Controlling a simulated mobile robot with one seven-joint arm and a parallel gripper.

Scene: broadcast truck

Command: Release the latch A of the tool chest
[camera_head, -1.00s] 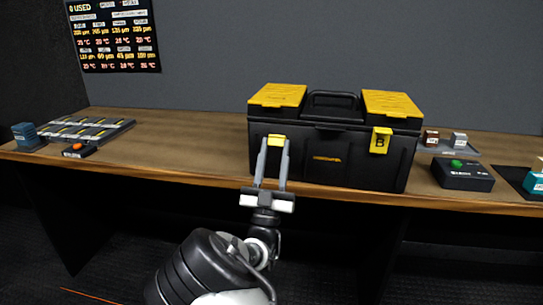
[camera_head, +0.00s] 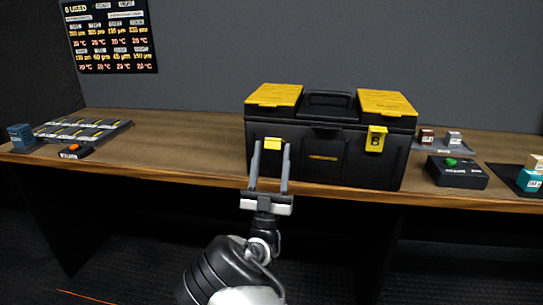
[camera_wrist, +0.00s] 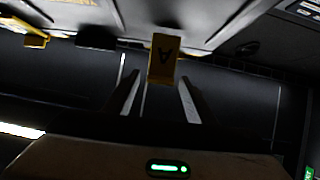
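The black tool chest (camera_head: 323,157) with two yellow lid panels stands shut on the wooden bench. In the wrist view the fingers (camera_wrist: 158,98) sit apart on either side of latch A's lower end, with visible gaps. Whether they touch it is unclear.
A black box with a green button (camera_head: 452,163) and a tray with small blocks (camera_head: 442,147) stand right of the chest. A box with an orange button (camera_head: 75,152) and a rack (camera_head: 84,131) are at the left. The bench between rack and chest is clear.

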